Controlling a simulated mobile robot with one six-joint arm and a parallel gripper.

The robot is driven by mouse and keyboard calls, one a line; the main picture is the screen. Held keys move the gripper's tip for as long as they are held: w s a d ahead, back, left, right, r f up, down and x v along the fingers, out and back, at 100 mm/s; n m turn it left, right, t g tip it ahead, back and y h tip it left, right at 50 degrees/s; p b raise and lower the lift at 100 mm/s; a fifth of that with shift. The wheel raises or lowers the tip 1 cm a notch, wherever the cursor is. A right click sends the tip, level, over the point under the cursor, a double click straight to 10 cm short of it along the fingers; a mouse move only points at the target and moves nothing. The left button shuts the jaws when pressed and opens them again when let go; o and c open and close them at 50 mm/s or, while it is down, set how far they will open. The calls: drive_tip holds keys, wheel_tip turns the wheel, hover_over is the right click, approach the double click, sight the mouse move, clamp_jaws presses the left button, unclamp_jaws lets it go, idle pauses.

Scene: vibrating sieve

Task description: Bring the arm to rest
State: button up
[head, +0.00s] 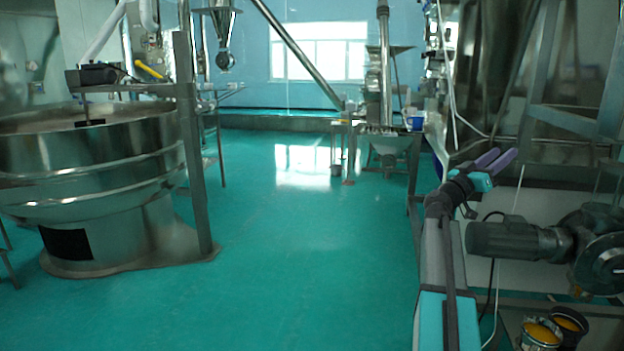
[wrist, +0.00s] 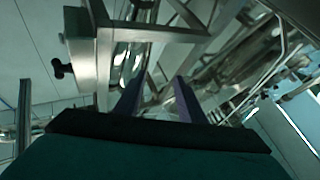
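My gripper (head: 505,158) is at the right of the head view, at the end of my raised arm. Its two purple fingers point up and to the right, in front of the metal equipment. In the wrist view the fingers of my gripper (wrist: 159,82) stand apart with a clear gap. The gripper is open and nothing is between the fingers. The round steel vibrating sieve (head: 90,160) stands at the left of the head view, far from my gripper.
A metal frame (head: 565,121) and a grey motor (head: 510,240) are close to my arm on the right. Yellow-topped round parts (head: 541,333) lie low at the right. A steel hopper machine (head: 388,145) stands farther back. The green floor (head: 300,250) in the middle is clear.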

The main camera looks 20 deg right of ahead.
drive_tip(key=w+a+f+n+t+y+p, duration=0.15)
drive_tip(key=w+a+f, duration=0.25)
drive_tip(key=f, duration=0.4)
drive_tip(key=w+a+f+n+t+y+p, duration=0.15)
drive_tip(key=w+a+f, duration=0.25)
drive_tip(key=f, duration=0.5)
drive_tip(key=w+a+f+n+y+p, duration=0.1)
drive_tip(key=w+a+f+y+p, duration=0.1)
drive_tip(key=w+a+f, duration=0.45)
drive_tip(key=s+a+f+n+y+p, duration=0.15)
drive_tip(key=a+f, duration=0.25)
drive_tip(key=f, duration=0.4)
drive_tip(key=s+a+f+y+p, duration=0.1)
drive_tip(key=s+a+f+y, duration=0.1)
drive_tip(key=a+f, duration=0.45)
drive_tip(key=s+a+f+n+y+p, duration=0.1)
drive_tip(key=s+a+f+y, duration=0.15)
drive_tip(key=f, duration=0.65)
drive_tip(key=s+a+f+n+g+y+p, duration=0.3)
drive_tip(key=s+a+f+g+y+p, duration=0.1)
drive_tip(key=s+a+f, duration=1.35)
drive_tip(key=s+a+f+n+g+y, duration=0.2)
drive_tip(key=s+a+f+g+y, duration=0.1)
drive_tip(key=s+a, duration=0.6)
drive_tip(key=s+a+f+n+g+y, duration=0.3)
drive_tip(key=s+a, duration=0.6)
drive_tip(key=s, duration=0.3)
drive_tip(key=shift+a+f+y+p, duration=0.35)
drive_tip(key=shift+f+y, duration=0.35)
drive_tip(key=shift+y, duration=0.3)
